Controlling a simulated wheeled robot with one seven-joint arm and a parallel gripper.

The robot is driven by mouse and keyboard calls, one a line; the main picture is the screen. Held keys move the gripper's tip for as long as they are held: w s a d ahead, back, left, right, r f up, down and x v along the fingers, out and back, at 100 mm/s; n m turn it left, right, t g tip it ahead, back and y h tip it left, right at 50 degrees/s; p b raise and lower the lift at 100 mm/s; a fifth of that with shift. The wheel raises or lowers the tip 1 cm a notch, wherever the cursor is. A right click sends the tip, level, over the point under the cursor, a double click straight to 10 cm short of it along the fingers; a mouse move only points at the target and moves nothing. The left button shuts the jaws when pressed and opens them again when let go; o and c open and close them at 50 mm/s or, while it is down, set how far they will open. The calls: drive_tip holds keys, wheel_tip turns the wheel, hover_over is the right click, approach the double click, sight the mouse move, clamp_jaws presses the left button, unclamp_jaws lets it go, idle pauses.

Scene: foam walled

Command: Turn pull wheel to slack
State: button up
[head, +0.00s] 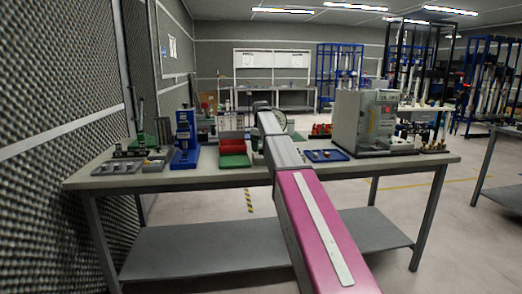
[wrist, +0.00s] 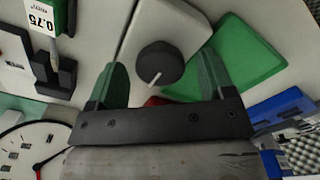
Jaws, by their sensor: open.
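In the wrist view a round dark knob (wrist: 160,63) with a white pointer mark sits on a pale grey housing (wrist: 180,20). It is probably the pull wheel, but no label on it is readable. The pointer slants down and to the left. My gripper (wrist: 162,82) is open, with one greenish finger to each side of the knob. I cannot tell how far the fingertips are from it. In the head view my arm hides the gripper and the knob.
A white dial (wrist: 30,150) with a red needle is at the lower left of the wrist view. A green tray (wrist: 250,60) lies beside the housing. On the workbench (head: 225,180) stand a blue press (head: 186,135), a blue tray (head: 338,156) and a grey machine (head: 355,120).

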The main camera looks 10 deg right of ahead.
sight(261, 147)
wheel_tip(261, 147, up, 9)
drive_tip(key=shift+r, duration=0.15)
idle(0.4)
